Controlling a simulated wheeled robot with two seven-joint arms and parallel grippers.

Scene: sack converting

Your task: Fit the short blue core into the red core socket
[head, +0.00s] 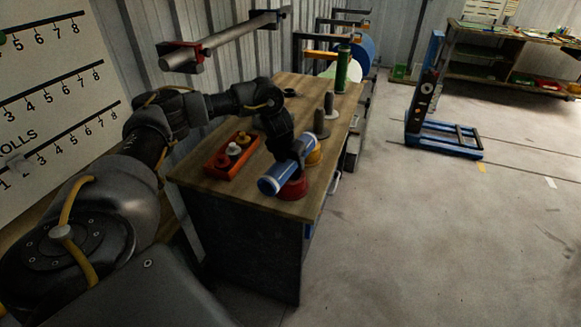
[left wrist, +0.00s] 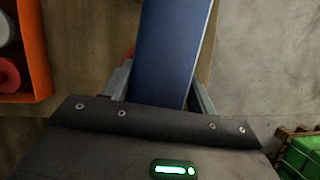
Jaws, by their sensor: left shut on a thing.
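The short blue core (head: 275,182) is held lying over, close to horizontal, with its pale open end facing the lower left in the head view. My left gripper (head: 298,156) is shut on it. In the left wrist view the blue core (left wrist: 172,50) runs between the two fingers. The red core socket (head: 294,189) sits on the bench near its front corner, just below and behind the core. The core overlaps part of the socket, and I cannot tell whether they touch. My right gripper is not in view.
An orange tray (head: 213,173) with small parts lies to the left. The wooden bench top (head: 276,208) is bare at the front.

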